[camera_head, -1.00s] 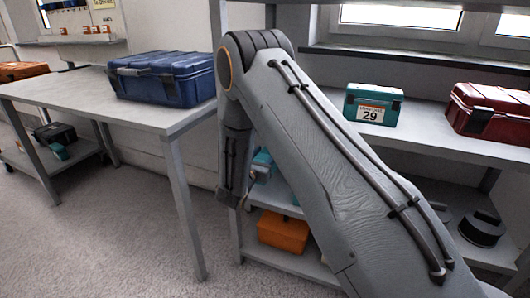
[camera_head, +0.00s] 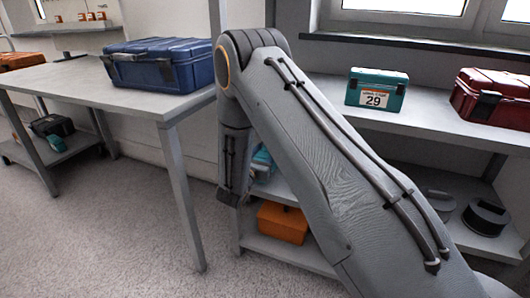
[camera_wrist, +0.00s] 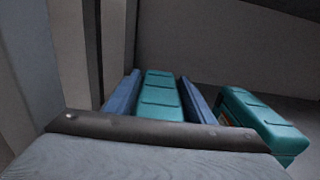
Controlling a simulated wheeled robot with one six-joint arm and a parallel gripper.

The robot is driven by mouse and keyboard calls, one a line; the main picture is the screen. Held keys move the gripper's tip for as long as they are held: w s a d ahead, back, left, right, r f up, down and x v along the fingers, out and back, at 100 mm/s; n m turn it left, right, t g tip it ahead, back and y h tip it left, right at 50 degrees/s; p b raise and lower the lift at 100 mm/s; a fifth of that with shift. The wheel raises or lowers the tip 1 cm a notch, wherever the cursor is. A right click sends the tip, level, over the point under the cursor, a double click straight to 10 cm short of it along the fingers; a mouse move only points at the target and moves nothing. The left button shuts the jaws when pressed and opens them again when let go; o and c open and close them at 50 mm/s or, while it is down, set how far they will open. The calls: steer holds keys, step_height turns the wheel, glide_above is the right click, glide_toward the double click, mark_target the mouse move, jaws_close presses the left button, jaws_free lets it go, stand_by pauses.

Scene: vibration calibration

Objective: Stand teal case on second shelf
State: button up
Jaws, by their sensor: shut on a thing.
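In the wrist view my gripper (camera_wrist: 157,100) has its two blue fingers on either side of a teal case (camera_wrist: 159,88) and is shut on it. A second teal case (camera_wrist: 262,122) stands just right of the fingers, apart from the held one. In the head view my arm hides most of the gripper's work. A bit of teal (camera_head: 263,158) shows beside my wrist at the shelf unit, and I cannot tell which case it is. A teal case labelled 29 (camera_head: 376,90) stands on the upper shelf (camera_head: 430,125).
A dark red case (camera_head: 490,97) stands right of the labelled case. An orange box (camera_head: 283,222) and black round objects (camera_head: 487,217) sit on the lower shelf. A blue case (camera_head: 158,65) rests on the table (camera_head: 60,88) at left. The floor before the table is clear.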

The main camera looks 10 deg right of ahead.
steer(key=shift+f, duration=0.45)
steer(key=o, duration=1.6)
steer(key=shift+f, duration=0.1)
steer(key=shift+o, duration=0.2)
